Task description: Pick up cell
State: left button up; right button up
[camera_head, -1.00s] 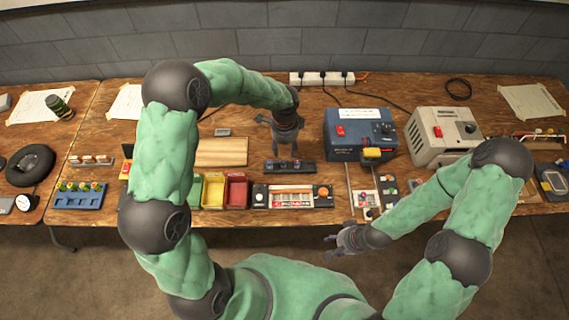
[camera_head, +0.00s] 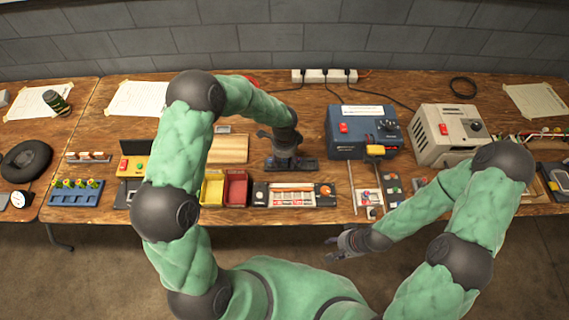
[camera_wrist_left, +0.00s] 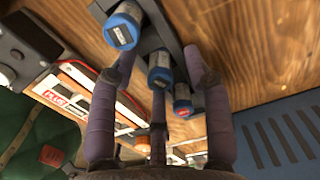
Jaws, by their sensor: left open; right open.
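Several blue-ended cells stand in a dark holder in the left wrist view; one cell (camera_wrist_left: 122,29) is at the top, one (camera_wrist_left: 160,66) is in the middle, and one (camera_wrist_left: 182,100) with a red mark is lower. My left gripper (camera_wrist_left: 160,72) is open, its fingers on either side of the middle cells; contact cannot be told. In the head view my left gripper (camera_head: 285,160) is low over the dark holder (camera_head: 309,165) and hides much of it. My right gripper (camera_head: 343,247) is open and empty in front of the table edge.
A blue box (camera_head: 360,133) stands right of the holder, with a beige power unit (camera_head: 447,135) beyond. A tray with a red-and-white strip (camera_head: 292,196) lies in front. Yellow (camera_head: 212,190) and red (camera_head: 236,190) bins sit to the left, near a wooden board (camera_head: 228,149).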

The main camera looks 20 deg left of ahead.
pick_arm(q)
grip_shut()
jog(key=shift+r, duration=0.1)
